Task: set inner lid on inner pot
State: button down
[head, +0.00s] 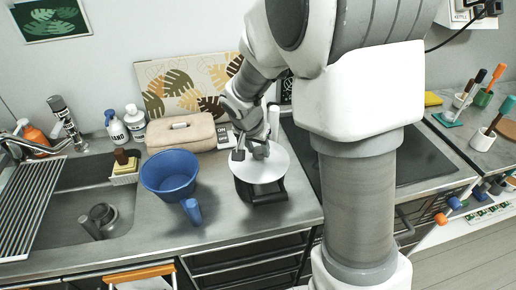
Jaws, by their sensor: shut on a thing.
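The inner lid (277,165), a flat white disc, is at the middle of the counter in the head view. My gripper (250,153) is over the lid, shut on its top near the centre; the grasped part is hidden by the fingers. Directly under the lid is a black vessel or base (265,193), which looks to hold the inner pot. Its opening is covered by the lid, so the inner pot's rim is hidden. I cannot tell whether the lid rests on it or hovers slightly above.
A blue pot with a handle (170,175) stands to the left, close by. The sink (105,200) is at left, a dark cooktop (415,160) at right. The counter's front edge is near.

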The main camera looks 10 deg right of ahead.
jog(key=shift+f+b, duration=0.3)
jog(key=shift+f, duration=0.05)
jog(key=shift+c, duration=1.7)
grip_release()
jog(key=shift+r, duration=0.15)
jog(key=p+v, duration=0.1)
jog(key=v, duration=1.6)
jog(key=shift+r, duration=0.1)
jog(key=s+d+n+t+y, duration=0.1)
jog(key=s+d+n, duration=0.1)
jog(key=s, duration=0.7)
jog(key=s+d+r+n+y, duration=0.1)
jog(key=s+d+n, duration=0.1)
jog(key=s+n, duration=0.3)
jog(key=s, duration=0.4)
jog(key=shift+d+t+y, duration=0.25)
jog(key=shift+t+y, duration=0.15)
